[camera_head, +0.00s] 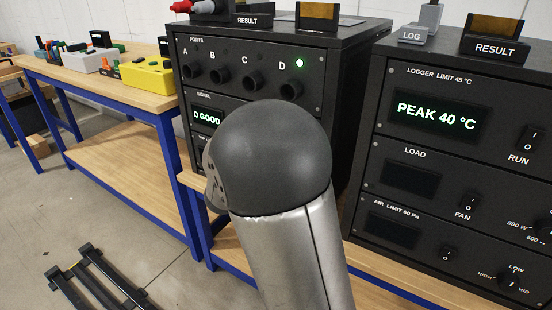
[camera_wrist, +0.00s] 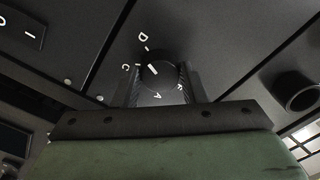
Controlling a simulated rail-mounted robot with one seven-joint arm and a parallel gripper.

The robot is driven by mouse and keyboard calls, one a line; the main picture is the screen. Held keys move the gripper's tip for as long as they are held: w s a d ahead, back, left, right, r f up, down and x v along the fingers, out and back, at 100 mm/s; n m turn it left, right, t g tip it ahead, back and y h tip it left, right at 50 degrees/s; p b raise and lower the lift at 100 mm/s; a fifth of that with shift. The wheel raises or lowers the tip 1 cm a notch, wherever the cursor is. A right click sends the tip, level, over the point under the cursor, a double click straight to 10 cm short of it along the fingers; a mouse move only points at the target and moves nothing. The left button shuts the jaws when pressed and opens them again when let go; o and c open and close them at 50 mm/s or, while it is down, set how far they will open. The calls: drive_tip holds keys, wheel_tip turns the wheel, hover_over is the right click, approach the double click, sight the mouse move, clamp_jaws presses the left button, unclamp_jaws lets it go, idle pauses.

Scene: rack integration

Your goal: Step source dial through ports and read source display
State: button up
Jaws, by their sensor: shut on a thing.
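The source dial (camera_wrist: 160,72) is a round black knob with a white pointer mark, with letters A, B, C and D around it in the wrist view. Its mark points to the upper left, toward the D side. My gripper (camera_wrist: 159,85) has its two ridged fingers shut on the dial, one on each side. In the head view my own arm hides the gripper and the dial. The source display (camera_head: 207,117) reads "D GOOD", its left part close to the panel edge. The ports (camera_head: 242,80) A to D sit above it, and a green light (camera_head: 299,63) glows near D.
A logger unit (camera_head: 455,160) stands to the right, its screen reading "PEAK 40 °C". RESULT holders (camera_head: 495,48) sit on top of the units. A side bench (camera_head: 110,82) at left holds a yellow box (camera_head: 148,76) and other parts. A black frame (camera_head: 95,278) lies on the floor.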

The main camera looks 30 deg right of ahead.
drive_tip(key=shift+m, duration=0.3)
drive_tip(key=o, duration=1)
drive_tip(key=shift+c, duration=0.2)
drive_tip(key=shift+a, duration=0.1)
drive_tip(key=p+v, duration=0.1)
drive_tip(key=v, duration=1.6)
drive_tip(key=shift+s, duration=0.15)
